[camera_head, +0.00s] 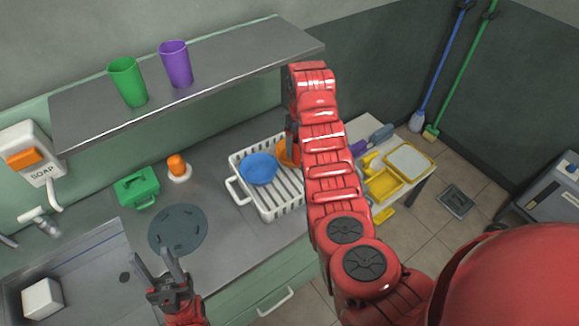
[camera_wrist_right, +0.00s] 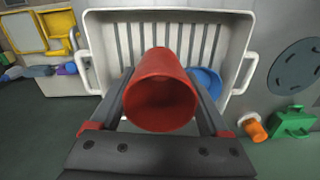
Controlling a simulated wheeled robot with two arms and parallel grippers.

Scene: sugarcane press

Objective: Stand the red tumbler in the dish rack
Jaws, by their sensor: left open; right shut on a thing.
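The red tumbler (camera_wrist_right: 162,92) shows in the right wrist view with its open mouth towards the camera, between the fingers of my right gripper (camera_wrist_right: 165,100), which is shut on it. Beyond its far end lies the white dish rack (camera_wrist_right: 244,38). I cannot tell whether the tumbler touches the rack. My left gripper (camera_head: 168,262) is open and empty over the counter's front edge by the sink.
A green (camera_head: 128,82) and a purple tumbler (camera_head: 176,64) stand on the shelf (camera_head: 225,62) above. A green box (camera_head: 137,187) and an orange-topped item (camera_head: 177,167) stand left of the rack.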

